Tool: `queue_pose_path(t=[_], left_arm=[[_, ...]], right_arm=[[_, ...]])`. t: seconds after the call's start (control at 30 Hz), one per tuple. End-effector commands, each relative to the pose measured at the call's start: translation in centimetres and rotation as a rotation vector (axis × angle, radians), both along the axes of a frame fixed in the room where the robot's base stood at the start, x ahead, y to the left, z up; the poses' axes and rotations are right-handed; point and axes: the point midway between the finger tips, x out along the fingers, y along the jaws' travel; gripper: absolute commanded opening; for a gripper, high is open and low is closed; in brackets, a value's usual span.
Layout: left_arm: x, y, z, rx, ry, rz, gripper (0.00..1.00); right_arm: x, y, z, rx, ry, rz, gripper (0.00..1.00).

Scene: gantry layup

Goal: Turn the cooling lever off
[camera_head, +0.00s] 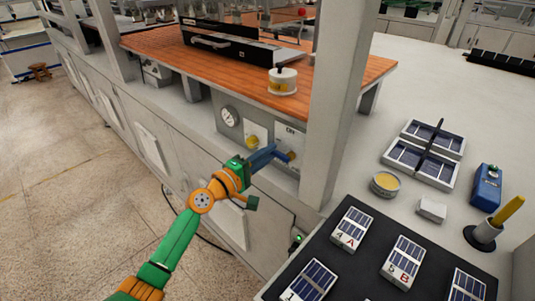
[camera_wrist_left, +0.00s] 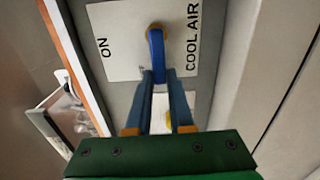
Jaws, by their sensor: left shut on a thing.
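The cooling lever is a blue bar on a brass hub, set on a white plate marked "COOL AIR" and "ON" (camera_wrist_left: 103,47). In the left wrist view the lever (camera_wrist_left: 156,50) runs from its hub toward my gripper, not toward the "ON" mark. My left gripper (camera_wrist_left: 161,76) has its two blue fingers on either side of the lever's free end and is shut on it. In the head view my left gripper (camera_head: 272,155) is at the plate on the bench front, and its blue fingers are hard to tell from the lever. My right gripper is not in view.
Left of the lever are a yellow knob (camera_head: 252,141) and a round gauge (camera_head: 229,116). A grey post (camera_head: 338,100) stands close on the right. A wooden bench top (camera_head: 235,75) overhangs above. A black mat (camera_head: 340,270) with solar-cell blocks lies lower right.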

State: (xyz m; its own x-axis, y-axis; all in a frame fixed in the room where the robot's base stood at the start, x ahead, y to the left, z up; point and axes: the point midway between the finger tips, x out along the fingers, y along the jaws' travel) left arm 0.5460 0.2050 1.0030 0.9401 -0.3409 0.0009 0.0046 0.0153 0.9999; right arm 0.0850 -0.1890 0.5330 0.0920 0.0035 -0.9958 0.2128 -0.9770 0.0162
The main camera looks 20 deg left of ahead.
Motion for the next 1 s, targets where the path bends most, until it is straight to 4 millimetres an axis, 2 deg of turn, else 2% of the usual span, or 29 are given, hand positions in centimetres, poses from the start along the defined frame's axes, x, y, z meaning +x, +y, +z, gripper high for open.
queue_pose_path(t=[0.13, 0.17, 0.2, 0.27, 0.57, 0.67, 0.9, 1.0], left_arm=[[0.0, 0.0, -0.1, -0.002, 0.002, -0.001, 0.0], [0.0, 0.0, -0.1, -0.002, 0.002, -0.001, 0.25], [0.0, 0.0, -0.1, -0.002, 0.002, -0.001, 0.36], [0.0, 0.0, -0.1, -0.001, 0.001, -0.001, 0.5], [-0.2, 0.0, -0.1, 0.0, 0.001, 0.0, 0.5], [-1.3, 0.5, -0.2, 0.003, 0.002, 0.0, 0.5], [-5.6, 2.0, -0.4, 0.001, 0.004, -0.001, 0.5], [-6.5, 2.3, -0.2, 0.002, 0.002, -0.001, 0.5]], right_arm=[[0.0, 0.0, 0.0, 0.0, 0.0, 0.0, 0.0], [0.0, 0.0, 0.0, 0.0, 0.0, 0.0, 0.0], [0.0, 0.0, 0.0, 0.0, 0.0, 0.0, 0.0], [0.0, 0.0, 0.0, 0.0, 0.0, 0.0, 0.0], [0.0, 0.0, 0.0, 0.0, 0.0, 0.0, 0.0], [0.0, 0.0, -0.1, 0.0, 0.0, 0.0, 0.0], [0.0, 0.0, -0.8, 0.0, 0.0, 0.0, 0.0], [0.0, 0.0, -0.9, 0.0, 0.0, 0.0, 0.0]])
